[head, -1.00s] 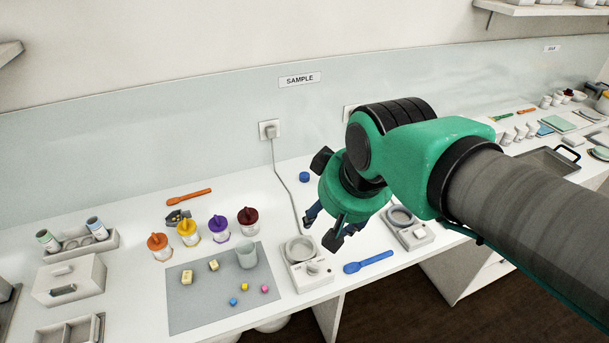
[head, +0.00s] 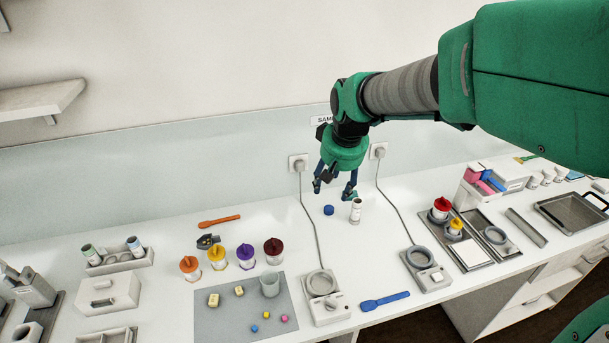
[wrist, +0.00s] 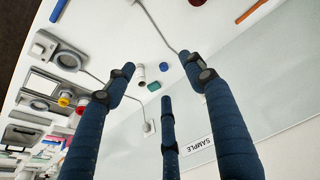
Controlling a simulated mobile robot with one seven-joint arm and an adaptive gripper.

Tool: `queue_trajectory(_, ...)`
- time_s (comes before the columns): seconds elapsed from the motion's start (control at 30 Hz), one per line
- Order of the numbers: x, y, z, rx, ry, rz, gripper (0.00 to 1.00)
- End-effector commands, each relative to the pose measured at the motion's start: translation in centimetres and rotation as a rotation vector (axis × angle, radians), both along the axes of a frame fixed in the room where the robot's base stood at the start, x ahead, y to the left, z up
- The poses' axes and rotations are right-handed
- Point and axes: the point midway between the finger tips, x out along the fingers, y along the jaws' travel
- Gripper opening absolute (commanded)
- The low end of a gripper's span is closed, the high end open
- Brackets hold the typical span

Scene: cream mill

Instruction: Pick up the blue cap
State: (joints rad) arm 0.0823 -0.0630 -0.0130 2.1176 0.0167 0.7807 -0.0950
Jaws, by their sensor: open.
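The small round blue cap (head: 328,210) lies on the white worktop, left of a small upright white bottle (head: 355,210). It also shows in the wrist view (wrist: 164,66), beside the bottle (wrist: 139,74). My gripper (head: 334,190) points down with its fingers spread and nothing between them. In the head view it appears just above the cap, towards the wall. In the wrist view the cap lies between the spread fingertips (wrist: 158,76), apart from them. A small green item (wrist: 153,87) lies by the bottle.
Two scales (head: 322,284) with cables (head: 309,225) running to wall sockets stand either side of a blue spoon (head: 385,301). Lidded jars (head: 273,251) stand at the left behind a grey mat (head: 235,322). The worktop around the cap is mostly clear.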

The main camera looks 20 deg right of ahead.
Motion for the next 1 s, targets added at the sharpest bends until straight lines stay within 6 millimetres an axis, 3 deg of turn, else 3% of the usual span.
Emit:
queue_trajectory(0.47, 9.9, -2.9, -3.3, 0.001, 0.07, -0.001, 0.54)
queue_trajectory(1.0, 18.8, -6.5, -11.1, 0.007, 0.143, -0.002, 0.54)
